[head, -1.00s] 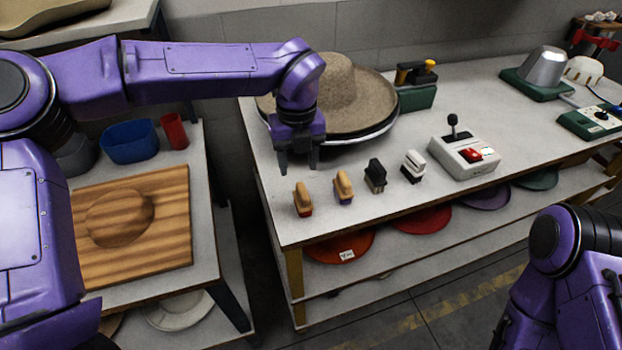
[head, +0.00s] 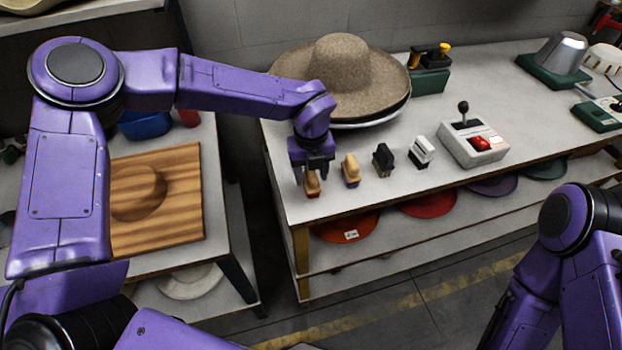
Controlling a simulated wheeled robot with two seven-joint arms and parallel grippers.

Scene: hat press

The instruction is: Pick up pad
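Several small handled pads stand in a row on the white table. The leftmost pad (head: 312,187) has a tan wooden grip and a reddish base. Beside it stand a tan pad with a purplish base (head: 351,171), a black pad (head: 383,160) and a white pad with a dark base (head: 422,152). My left gripper (head: 313,177) points down over the leftmost pad, with its fingers apart and the pad's upper part appearing between them. Whether they touch it cannot be told. My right arm (head: 568,245) shows at the lower right; its gripper is out of view.
A wide felt hat (head: 345,62) rests behind the pads. A white control box (head: 472,145) with a joystick and red button stands to the right. A green-based tool (head: 429,78) is at the back. A wooden hat board (head: 190,222) lies on the left table.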

